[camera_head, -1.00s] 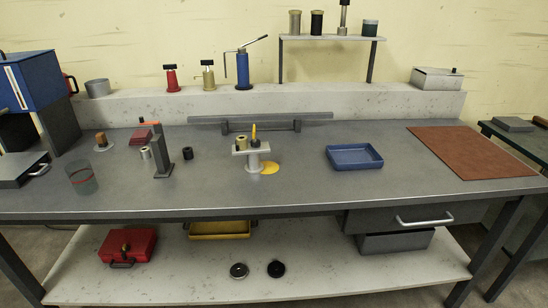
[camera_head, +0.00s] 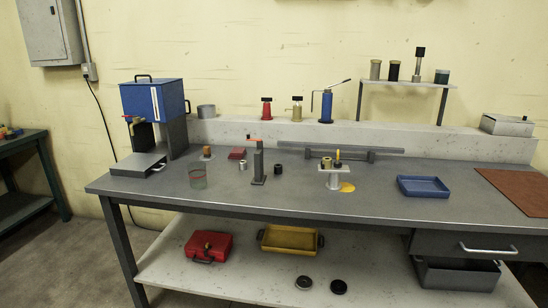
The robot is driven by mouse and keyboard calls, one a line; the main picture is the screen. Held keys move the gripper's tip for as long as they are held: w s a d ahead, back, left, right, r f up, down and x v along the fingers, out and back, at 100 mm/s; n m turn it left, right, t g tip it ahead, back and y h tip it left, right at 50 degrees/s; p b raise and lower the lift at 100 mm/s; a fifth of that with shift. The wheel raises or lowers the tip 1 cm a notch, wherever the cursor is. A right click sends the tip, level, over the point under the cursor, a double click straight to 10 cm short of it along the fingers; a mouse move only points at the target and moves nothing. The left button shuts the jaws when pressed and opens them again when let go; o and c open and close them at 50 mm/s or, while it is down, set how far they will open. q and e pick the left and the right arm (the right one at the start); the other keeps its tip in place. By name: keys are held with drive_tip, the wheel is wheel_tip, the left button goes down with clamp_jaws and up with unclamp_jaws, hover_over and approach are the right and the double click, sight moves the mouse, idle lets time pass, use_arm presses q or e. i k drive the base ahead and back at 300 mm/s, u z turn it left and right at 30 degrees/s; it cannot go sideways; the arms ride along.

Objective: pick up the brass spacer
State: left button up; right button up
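A pale metal spacer (camera_head: 242,165) and a dark spacer (camera_head: 279,168) stand on the bench further left, either side of a dark upright post (camera_head: 258,164). Neither of my grippers is in view.
The grey bench (camera_head: 380,215) has clear room along its front edge. A blue tray (camera_head: 423,187) lies right of the stand, a glass (camera_head: 197,177) and blue press (camera_head: 152,100) to the left. A yellow tray (camera_head: 290,239) and red case (camera_head: 208,247) sit on the lower shelf.

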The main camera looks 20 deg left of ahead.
sight(327, 162)
drive_tip(key=u, duration=0.85)
drive_tip(key=i, duration=0.95)
drive_tip(key=u, duration=0.3)
